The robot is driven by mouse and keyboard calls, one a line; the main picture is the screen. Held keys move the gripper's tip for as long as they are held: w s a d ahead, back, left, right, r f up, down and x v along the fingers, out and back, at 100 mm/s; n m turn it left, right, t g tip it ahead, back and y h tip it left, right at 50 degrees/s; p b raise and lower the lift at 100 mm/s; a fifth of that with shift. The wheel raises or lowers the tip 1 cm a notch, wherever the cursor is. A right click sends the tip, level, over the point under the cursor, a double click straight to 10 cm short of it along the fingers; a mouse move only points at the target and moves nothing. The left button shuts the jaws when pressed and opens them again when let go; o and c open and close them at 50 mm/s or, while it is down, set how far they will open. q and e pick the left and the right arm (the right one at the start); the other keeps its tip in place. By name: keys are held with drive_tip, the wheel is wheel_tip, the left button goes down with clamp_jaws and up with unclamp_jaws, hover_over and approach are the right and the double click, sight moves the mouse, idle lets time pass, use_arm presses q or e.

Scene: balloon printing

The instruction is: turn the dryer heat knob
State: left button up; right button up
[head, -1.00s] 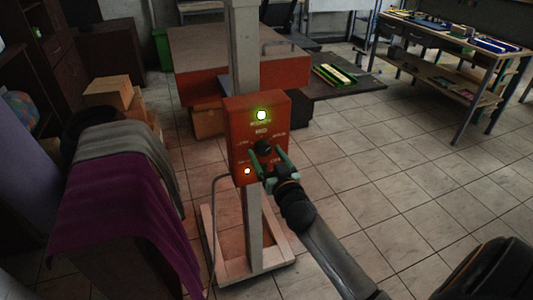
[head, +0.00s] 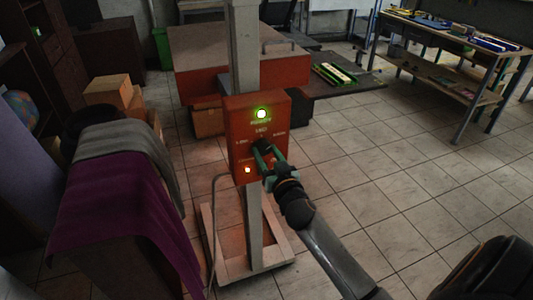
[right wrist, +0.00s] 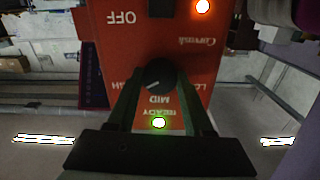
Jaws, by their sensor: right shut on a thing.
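The orange-red dryer control box (head: 240,110) is fixed to an upright post and also shows upside down in the right wrist view (right wrist: 120,40). Its black round heat knob (head: 262,145) sits mid-face, near the label MID. In the right wrist view the knob (right wrist: 160,73) has a pale pointer line toward the lower left. My right gripper (head: 266,153) is shut on the knob, with one green finger on each side; the fingers also show in the right wrist view (right wrist: 160,90). A green READY light (head: 261,114) glows above the knob. My left gripper is not in view.
The post stands on a pale wheeled base (head: 275,262). A purple cloth (head: 115,215) and grey cloth (head: 120,142) drape over something at left.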

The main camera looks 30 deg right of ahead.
clamp_jaws()
drive_tip(key=shift+n, duration=0.3)
drive_tip(key=n+p, duration=0.1)
drive_tip(key=n, duration=0.4)
drive_tip(key=n+p, duration=0.1)
drive_tip(key=n, duration=0.5)
drive_tip(key=shift+d, duration=0.1)
idle(0.4)
drive_tip(key=o, duration=1.2)
unclamp_jaws()
drive_tip(key=shift+s, duration=0.1)
